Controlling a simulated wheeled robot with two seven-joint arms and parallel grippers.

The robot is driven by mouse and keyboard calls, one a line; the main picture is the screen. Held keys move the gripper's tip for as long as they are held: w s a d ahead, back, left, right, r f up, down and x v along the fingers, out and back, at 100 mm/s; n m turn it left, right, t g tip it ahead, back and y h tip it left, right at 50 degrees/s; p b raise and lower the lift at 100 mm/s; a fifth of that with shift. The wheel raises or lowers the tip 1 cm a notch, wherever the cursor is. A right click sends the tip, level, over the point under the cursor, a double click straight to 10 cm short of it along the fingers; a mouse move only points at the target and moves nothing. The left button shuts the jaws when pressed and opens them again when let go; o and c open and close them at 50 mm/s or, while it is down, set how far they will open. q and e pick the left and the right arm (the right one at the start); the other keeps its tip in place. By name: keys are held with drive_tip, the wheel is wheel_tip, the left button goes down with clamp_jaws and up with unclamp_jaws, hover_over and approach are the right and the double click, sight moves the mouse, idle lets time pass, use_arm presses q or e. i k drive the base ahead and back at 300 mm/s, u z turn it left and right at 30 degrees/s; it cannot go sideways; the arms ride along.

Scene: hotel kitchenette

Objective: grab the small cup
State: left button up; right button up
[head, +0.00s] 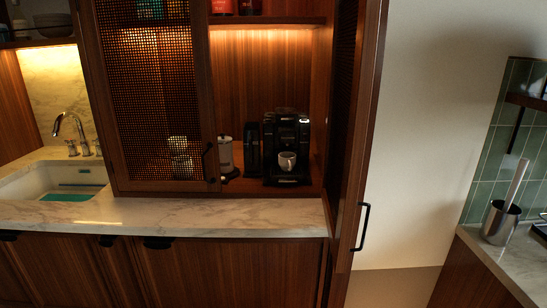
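A small white cup (287,161) stands upright on the drip tray of a black coffee machine (285,137). The machine is inside an open wooden cabinet above the marble counter. The cup's front faces me with nothing in front of it. Neither of my grippers shows in the head view.
The right cabinet door (356,150) stands open towards me, and the mesh door (155,90) covers the cabinet's left part. A white and grey canister (225,155) stands left of the machine. The marble counter (230,215) in front is clear. A sink (55,180) is at left.

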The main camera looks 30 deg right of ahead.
sight(286, 160)
drive_tip(key=i, duration=1.1)
drive_tip(key=z, duration=0.5)
